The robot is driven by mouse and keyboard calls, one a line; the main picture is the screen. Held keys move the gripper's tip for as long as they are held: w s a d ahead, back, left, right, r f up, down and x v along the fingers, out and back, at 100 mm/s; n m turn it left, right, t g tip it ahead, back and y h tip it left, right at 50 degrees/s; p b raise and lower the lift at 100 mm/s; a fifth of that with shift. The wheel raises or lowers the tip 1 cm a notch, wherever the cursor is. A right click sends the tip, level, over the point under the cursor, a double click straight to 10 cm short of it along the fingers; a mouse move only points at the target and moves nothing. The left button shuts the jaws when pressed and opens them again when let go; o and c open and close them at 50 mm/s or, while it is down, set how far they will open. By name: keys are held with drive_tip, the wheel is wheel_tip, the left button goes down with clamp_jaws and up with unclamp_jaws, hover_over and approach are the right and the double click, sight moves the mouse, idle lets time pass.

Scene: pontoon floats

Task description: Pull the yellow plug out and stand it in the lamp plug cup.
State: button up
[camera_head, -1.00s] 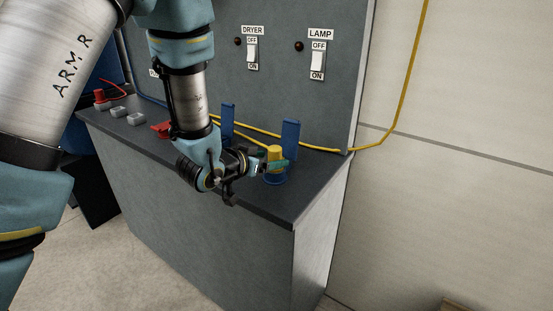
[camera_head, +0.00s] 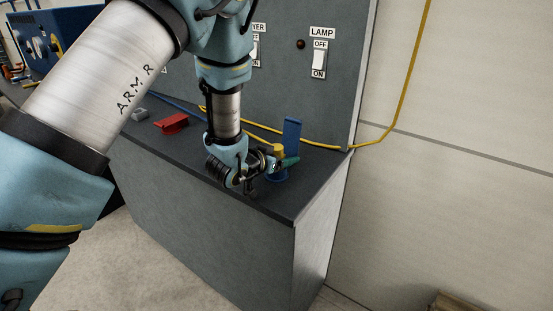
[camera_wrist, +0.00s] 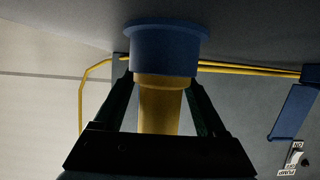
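The yellow plug (camera_head: 279,149) stands upright in a round blue cup (camera_head: 277,177) near the right end of the dark counter, under the LAMP switch. My gripper (camera_head: 284,162) reaches in from the left at plug height. In the wrist view, seen upside down, the yellow plug (camera_wrist: 160,108) points into the blue cup (camera_wrist: 166,50). My two dark fingers (camera_wrist: 162,95) lie on either side of it, their tips close to its wider collar. Whether they press on it I cannot tell. The plug's seat inside the cup is hidden.
A blue upright tab (camera_head: 291,136) stands just behind the cup. A yellow cable (camera_head: 325,147) runs along the counter's back and up the right wall. A red piece (camera_head: 172,124) lies left of my wrist. The LAMP switch (camera_head: 319,59) is on the panel above.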

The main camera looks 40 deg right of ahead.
clamp_jaws()
idle(0.3)
drive_tip(key=shift+r, duration=0.15)
wheel_tip(320, 180, up, 24)
drive_tip(key=p, duration=0.1)
drive_tip(key=shift+f, duration=0.2)
idle(1.8)
